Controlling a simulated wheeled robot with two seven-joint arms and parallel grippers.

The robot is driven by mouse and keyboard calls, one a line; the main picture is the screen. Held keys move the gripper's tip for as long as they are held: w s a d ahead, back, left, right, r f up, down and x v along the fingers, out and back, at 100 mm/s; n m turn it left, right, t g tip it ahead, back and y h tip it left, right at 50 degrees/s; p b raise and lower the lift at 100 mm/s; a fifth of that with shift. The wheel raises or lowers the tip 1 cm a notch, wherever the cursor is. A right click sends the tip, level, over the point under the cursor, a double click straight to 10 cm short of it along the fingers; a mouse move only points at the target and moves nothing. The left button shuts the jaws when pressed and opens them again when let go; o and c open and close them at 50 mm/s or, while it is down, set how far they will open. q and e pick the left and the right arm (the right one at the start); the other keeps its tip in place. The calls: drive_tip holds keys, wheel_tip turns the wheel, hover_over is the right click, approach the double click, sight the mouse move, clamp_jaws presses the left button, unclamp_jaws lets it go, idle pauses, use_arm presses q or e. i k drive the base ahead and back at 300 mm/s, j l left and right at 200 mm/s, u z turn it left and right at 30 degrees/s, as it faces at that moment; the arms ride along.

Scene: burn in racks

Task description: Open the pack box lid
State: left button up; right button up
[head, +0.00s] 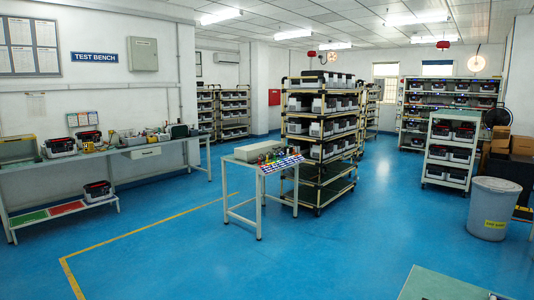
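Several brown cardboard boxes (522,145) are stacked at the far right, behind the grey bin. I cannot tell whether one of them is the pack box, and their lids are too small to make out. No other box is clearly recognisable as the pack box. Neither of my grippers is in view.
A grey bin (490,207) stands at right near a white cart (447,155). A small table (240,162) and a tall loaded rack (320,150) stand mid-room. A green-topped table (440,286) is at bottom right. The blue floor (330,250) between is clear.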

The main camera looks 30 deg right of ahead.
sight(253, 152)
drive_tip(key=i, duration=0.4)
drive_tip(key=i+z, duration=0.25)
drive_tip(key=i, duration=0.3)
drive_tip(key=i+j+z, duration=0.2)
drive_tip(key=i, duration=0.3)
drive_tip(key=i+j+z, duration=0.25)
drive_tip(key=i, duration=0.25)
drive_tip(key=i+l+z, duration=0.25)
drive_tip(key=i+z, duration=0.15)
drive_tip(key=i+l+z, duration=0.15)
drive_tip(key=i+z, duration=0.6)
drive_tip(key=i+j+z, duration=0.1)
drive_tip(key=i+z, duration=0.25)
drive_tip(key=i+j+u, duration=0.1)
drive_tip(key=i+u, duration=0.2)
drive_tip(key=i, duration=0.35)
drive_tip(key=i+l+u, duration=0.1)
drive_tip(key=i+u, duration=0.2)
drive_tip(key=i, duration=0.4)
drive_tip(key=i+l+u, duration=0.3)
drive_tip(key=i, duration=0.35)
drive_tip(key=i+u, duration=0.1)
drive_tip(key=i, duration=1.5)
drive_tip(key=l, duration=0.1)
